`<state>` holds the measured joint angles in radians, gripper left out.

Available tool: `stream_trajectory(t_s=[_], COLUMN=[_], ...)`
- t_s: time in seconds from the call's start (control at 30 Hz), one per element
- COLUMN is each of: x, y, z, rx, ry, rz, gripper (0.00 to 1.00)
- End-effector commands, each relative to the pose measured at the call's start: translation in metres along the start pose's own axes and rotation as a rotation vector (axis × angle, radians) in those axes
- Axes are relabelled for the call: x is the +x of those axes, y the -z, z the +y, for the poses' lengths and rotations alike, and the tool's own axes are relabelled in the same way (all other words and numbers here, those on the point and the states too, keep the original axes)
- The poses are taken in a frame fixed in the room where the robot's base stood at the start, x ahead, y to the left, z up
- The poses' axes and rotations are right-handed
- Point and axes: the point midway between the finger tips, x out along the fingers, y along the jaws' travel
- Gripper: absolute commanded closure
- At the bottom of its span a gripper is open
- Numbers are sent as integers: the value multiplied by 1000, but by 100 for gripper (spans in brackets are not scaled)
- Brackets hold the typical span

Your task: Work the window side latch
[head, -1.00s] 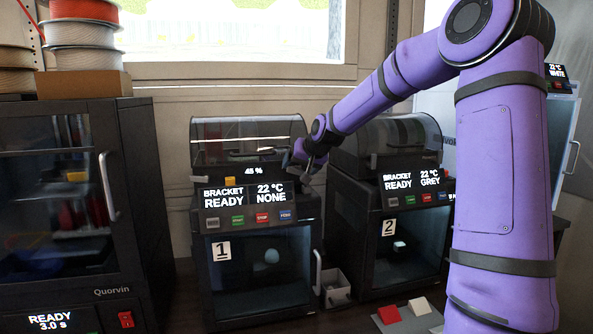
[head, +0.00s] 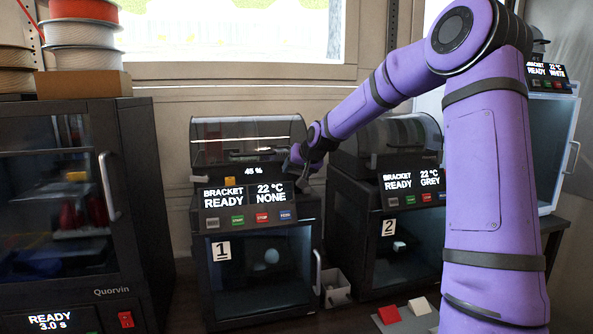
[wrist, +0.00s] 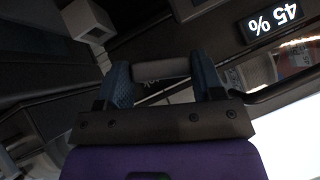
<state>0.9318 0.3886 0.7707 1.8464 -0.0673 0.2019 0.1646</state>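My gripper (head: 298,158) is at the upper right side of printer 1 (head: 208,262), next to its clear lid. In the wrist view its two blue fingers (wrist: 163,82) stand apart. A short grey bar (wrist: 160,69), which looks like a latch handle, lies across the space between the fingertips. I cannot tell whether the fingers touch it. In the head view my gripper hides the bar, and any latch on that side is too small to make out.
Printer 2 (head: 365,262) stands close on the right. A "45 %" display (head: 253,171) is on printer 1, left of my gripper; it also shows in the wrist view (wrist: 270,21). A large dark printer (head: 135,200) stands at left. A small bin (head: 337,290) sits between printers 1 and 2.

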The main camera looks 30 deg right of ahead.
Motion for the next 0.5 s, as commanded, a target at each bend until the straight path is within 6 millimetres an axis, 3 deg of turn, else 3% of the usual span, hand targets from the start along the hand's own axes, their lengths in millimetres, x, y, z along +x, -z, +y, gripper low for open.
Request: stream_trajectory(t_s=[0.5], x=[4], y=[-4], z=[-5], rx=[-79], ry=[-70], rz=[-5], gripper=[62])
